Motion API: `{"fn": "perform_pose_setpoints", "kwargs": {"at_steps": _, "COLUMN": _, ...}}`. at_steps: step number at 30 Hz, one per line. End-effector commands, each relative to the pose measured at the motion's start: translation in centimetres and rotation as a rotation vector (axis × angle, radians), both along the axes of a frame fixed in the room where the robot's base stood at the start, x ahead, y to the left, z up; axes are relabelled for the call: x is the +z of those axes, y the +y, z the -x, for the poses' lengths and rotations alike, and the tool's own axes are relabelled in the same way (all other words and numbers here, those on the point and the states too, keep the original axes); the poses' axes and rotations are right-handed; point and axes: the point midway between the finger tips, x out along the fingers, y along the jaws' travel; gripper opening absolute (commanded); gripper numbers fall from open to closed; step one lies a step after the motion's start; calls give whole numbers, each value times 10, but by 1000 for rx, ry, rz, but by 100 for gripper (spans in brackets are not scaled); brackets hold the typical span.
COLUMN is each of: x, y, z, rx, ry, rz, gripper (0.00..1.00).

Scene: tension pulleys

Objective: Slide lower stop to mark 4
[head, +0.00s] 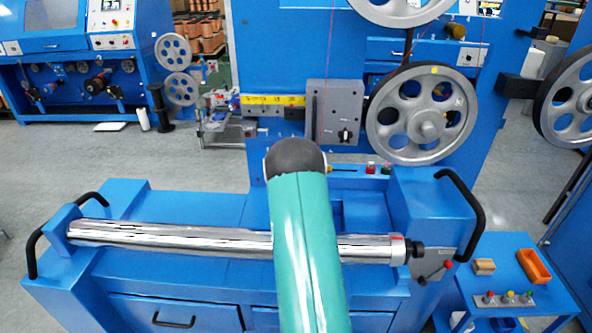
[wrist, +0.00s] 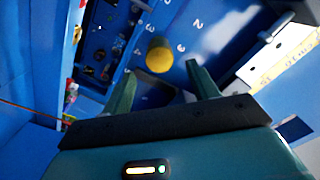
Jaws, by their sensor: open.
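A round yellow knob (wrist: 159,55) stands out from a blue panel in the wrist view. White numerals, including a 2 and a 3, are printed on the panel (wrist: 190,35) near it. I take this knob to be the lower stop, but no label shows. My gripper (wrist: 159,72) is open, with its two green fingers apart and pointing towards the knob. The knob appears between the fingertips; whether they reach beside it or stay short of it I cannot tell. In the head view my arm hides the gripper.
The wrist view also shows a white plate (wrist: 275,50) at right. In the head view a large grey pulley wheel (head: 421,112) and a grey box (head: 334,111) are on the blue machine. A polished roller (head: 170,235) lies across the front, with a black handle (head: 462,215) at right.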

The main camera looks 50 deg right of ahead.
Motion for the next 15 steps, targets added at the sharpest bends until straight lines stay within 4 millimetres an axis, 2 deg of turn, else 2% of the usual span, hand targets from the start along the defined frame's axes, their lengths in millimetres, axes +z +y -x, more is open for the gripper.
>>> {"fn": "perform_pose_setpoints", "kwargs": {"at_steps": 6, "x": 0, "y": 30, "z": 25, "rx": -1, "ry": 0, "rz": -1, "gripper": 60}}
{"fn": "perform_pose_setpoints", "kwargs": {"at_steps": 15, "x": 0, "y": 40, "z": 34, "rx": -1, "ry": 0, "rz": 1, "gripper": 60}}
